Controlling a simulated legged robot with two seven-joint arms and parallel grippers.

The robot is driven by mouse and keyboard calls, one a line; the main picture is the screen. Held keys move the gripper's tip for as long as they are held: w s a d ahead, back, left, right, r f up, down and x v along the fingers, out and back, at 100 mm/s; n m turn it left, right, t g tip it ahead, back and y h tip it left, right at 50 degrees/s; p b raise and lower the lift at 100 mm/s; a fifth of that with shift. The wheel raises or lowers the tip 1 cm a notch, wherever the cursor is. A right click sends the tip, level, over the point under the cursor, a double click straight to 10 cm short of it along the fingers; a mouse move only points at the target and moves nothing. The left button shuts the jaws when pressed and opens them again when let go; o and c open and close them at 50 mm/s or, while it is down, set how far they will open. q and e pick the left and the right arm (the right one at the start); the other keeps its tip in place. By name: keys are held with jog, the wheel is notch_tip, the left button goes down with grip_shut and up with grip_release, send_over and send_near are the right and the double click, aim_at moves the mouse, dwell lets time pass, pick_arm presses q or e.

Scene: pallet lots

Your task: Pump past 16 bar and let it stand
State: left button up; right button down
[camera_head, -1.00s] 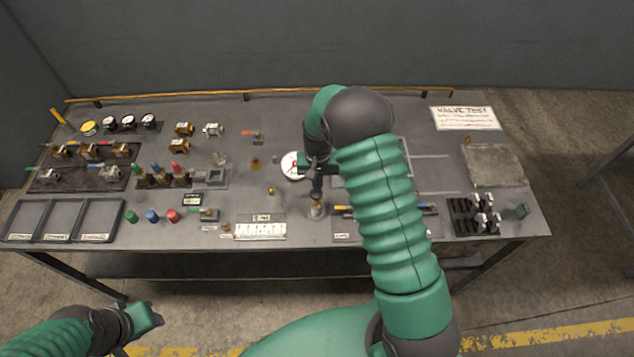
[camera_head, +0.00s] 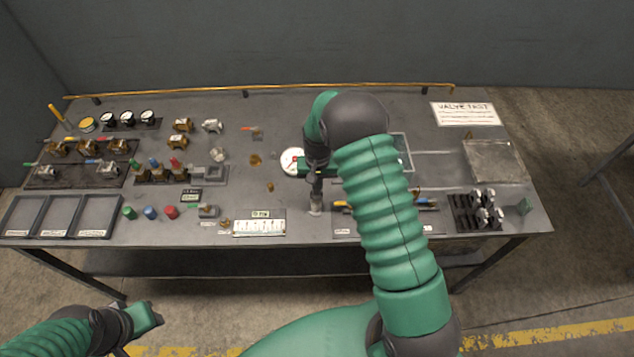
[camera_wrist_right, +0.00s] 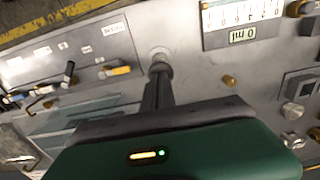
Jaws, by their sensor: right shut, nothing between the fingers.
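My right gripper (camera_head: 316,203) points down with its fingers shut and empty. Its tips are on or just above a small grey metal knob (camera_head: 315,211) near the bench's front edge. In the right wrist view the shut fingers (camera_wrist_right: 158,72) meet the round knob (camera_wrist_right: 159,55), whose top is partly hidden. A white round gauge (camera_head: 290,160) with a red mark lies left of my right wrist, partly covered; its reading is too small to tell. My left gripper (camera_head: 146,318) hangs low, off the bench's front; its fingers do not show clearly.
A white scale card (camera_head: 259,228) lies left of the knob. Valves, coloured caps and empty trays (camera_head: 59,216) fill the left of the bench. A black rack (camera_head: 476,210) and a grey plate (camera_head: 492,160) are at the right. My right arm hides the bench behind it.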

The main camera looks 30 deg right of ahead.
jog(key=shift+s+a+f, duration=0.2)
jog(key=shift+s+f, duration=0.05)
jog(key=shift+r+p, duration=0.3)
jog(key=shift+p, duration=0.05)
jog(key=r+p, duration=0.1)
jog(key=r, duration=0.1)
jog(key=r+p, duration=0.1)
jog(key=shift+w+d+r+p, duration=0.25)
jog(key=shift+w+p, duration=0.1)
notch_tip(320, 180, up, 10)
jog(key=b, duration=0.3)
jog(key=shift+r, duration=0.15)
jog(key=shift+d, duration=0.1)
